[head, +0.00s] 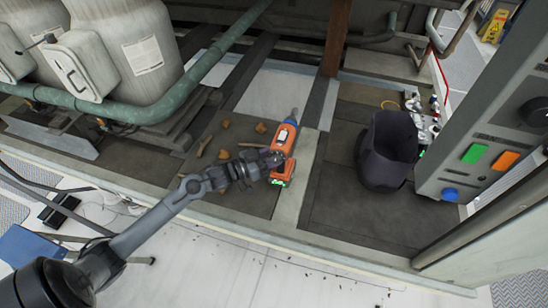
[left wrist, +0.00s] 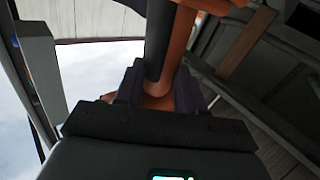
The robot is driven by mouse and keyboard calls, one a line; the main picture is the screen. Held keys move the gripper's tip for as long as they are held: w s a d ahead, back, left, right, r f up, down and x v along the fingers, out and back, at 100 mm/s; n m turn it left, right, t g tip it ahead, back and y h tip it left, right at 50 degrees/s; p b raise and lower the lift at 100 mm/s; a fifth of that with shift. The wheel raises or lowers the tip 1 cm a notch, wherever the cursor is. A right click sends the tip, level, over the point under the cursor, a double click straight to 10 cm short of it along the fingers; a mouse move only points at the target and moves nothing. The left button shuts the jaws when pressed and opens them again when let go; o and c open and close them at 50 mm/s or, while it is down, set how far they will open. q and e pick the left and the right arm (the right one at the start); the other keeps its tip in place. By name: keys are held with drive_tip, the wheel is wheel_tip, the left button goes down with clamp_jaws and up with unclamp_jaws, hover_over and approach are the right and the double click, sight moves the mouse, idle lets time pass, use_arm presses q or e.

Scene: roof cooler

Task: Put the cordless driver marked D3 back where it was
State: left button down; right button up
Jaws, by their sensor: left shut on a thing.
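An orange and dark cordless driver (head: 284,138) with a grey nose is near the middle of the head view. Its nose points up toward the back, and its base with green lights is at the front. My left gripper (head: 272,163) is at the driver's handle, its arm coming in from the lower left. In the left wrist view the orange and black driver (left wrist: 188,40) fills the space between the jaws (left wrist: 155,92), which are shut on it. No D3 mark is readable. Whether the driver touches the surface below, I cannot tell. My right gripper is not in view.
A dark bin (head: 388,150) stands on the right panel, near a control box (head: 490,140) with coloured buttons. Brown leaves and twigs (head: 225,125) lie left of the driver. A green pipe (head: 150,112) and beige tanks are at upper left. A pale panel (head: 275,92) lies behind the driver.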

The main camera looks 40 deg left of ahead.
sight(276, 168)
use_arm(q)
drive_tip(key=shift+f, duration=1.75)
drive_tip(key=shift+w+f, duration=0.1)
drive_tip(key=shift+f, duration=0.05)
drive_tip(key=c, duration=0.7)
unclamp_jaws()
drive_tip(key=shift+f, duration=0.2)
drive_tip(key=shift+a+r, duration=0.1)
